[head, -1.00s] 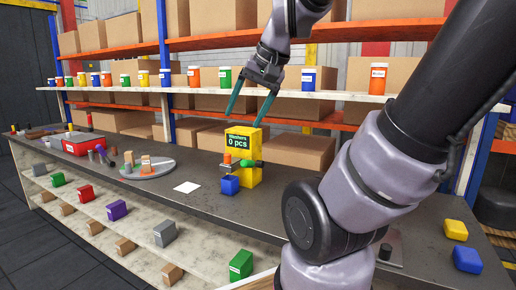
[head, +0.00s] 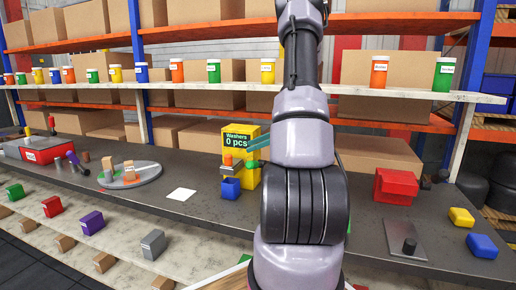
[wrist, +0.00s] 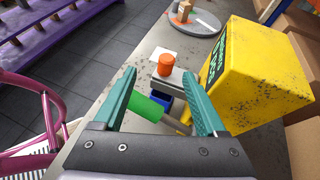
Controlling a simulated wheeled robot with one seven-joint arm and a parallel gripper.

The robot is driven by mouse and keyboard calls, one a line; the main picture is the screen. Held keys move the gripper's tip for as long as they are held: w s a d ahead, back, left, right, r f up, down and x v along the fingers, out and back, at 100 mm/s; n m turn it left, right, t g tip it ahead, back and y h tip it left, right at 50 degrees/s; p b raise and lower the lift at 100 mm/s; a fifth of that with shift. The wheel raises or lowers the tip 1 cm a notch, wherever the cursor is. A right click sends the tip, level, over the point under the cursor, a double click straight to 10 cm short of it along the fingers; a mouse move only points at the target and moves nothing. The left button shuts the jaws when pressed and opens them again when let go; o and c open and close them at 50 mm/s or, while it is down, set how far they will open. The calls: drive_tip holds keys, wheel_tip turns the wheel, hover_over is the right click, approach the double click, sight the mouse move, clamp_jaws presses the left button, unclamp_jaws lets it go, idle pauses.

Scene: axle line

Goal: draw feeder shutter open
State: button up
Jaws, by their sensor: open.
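The yellow washer feeder (head: 240,142), its display reading "Washers 0 pcs", stands on the grey bench; its yellow body (wrist: 262,85) fills the right of the wrist view. At its front are a grey spout, an orange knob (wrist: 166,66) and a green handle (wrist: 146,107) on a grey rod. A blue bin (head: 230,189) sits below the spout. My gripper (wrist: 158,74) is open, its teal fingers pointing at the feeder front. In the wrist view the green handle shows between the fingers, nearer the left one; contact cannot be told.
A white card (head: 181,194) and a round grey plate (head: 130,176) with blocks lie left of the feeder. A red box (head: 396,186), a grey plate with a dark post (head: 408,243), and yellow and blue blocks are at right. Shelves stand behind.

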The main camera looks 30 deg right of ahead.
drive_tip(key=shift+w+d+f+m+t, duration=0.2)
drive_tip(key=shift+d+f+m+t, duration=0.15)
drive_tip(key=shift+d+f, duration=0.35)
drive_tip(key=x, duration=1)
drive_tip(key=shift+a+f, duration=0.15)
drive_tip(key=shift+f, duration=0.05)
drive_tip(key=shift+c, duration=0.3)
clamp_jaws()
drive_tip(key=shift+s+a, duration=0.5)
drive_tip(key=shift+a, duration=0.2)
drive_tip(key=shift+s+a, duration=0.5)
drive_tip(key=shift+a, duration=0.15)
drive_tip(key=shift+s+a, duration=0.1)
drive_tip(key=shift+a, duration=0.1)
drive_tip(key=shift+o, duration=0.2)
unclamp_jaws()
drive_tip(key=shift+s+a, duration=0.1)
